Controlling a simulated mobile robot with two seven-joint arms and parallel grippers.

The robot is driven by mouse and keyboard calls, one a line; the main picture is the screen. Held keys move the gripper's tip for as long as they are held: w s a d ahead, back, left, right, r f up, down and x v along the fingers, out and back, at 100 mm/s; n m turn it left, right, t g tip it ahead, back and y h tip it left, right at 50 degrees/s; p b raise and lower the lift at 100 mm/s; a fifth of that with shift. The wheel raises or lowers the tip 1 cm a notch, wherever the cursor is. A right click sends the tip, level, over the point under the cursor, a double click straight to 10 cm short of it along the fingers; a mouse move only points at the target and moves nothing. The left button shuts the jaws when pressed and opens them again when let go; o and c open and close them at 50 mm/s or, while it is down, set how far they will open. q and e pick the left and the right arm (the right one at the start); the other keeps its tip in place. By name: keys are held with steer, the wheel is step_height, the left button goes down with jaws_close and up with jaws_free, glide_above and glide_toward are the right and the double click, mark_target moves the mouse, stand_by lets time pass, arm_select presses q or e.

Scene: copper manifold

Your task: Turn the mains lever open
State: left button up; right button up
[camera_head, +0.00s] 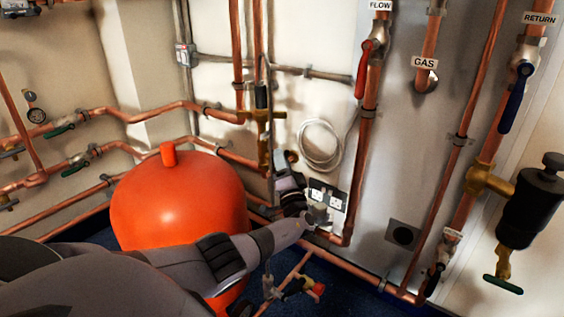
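My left arm comes in from the left across the orange-red tank. Its gripper (290,158) is small and dark, beside the vertical copper pipe right of the tank; whether its fingers are open is not clear. No label I can read says mains. A dark lever (433,280) hangs at the lower right, below a small unreadable label (452,234). A brass fitting (265,115) with a dark upper part (261,96) sits on the pipe just above my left gripper. I cannot tell which is the mains lever. My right gripper is not in view.
The orange-red tank (180,200) stands at the left. A red lever (365,68) is under the FLOW label and a blue lever (515,97) under RETURN. A white cable coil (320,146) and sockets (327,196) are right of my gripper. A red-handled valve (316,288) is low down.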

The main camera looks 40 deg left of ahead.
arm_select(q)
steer(key=p+v, duration=0.1)
steer(key=v, duration=0.6)
steer(key=shift+p, duration=0.35)
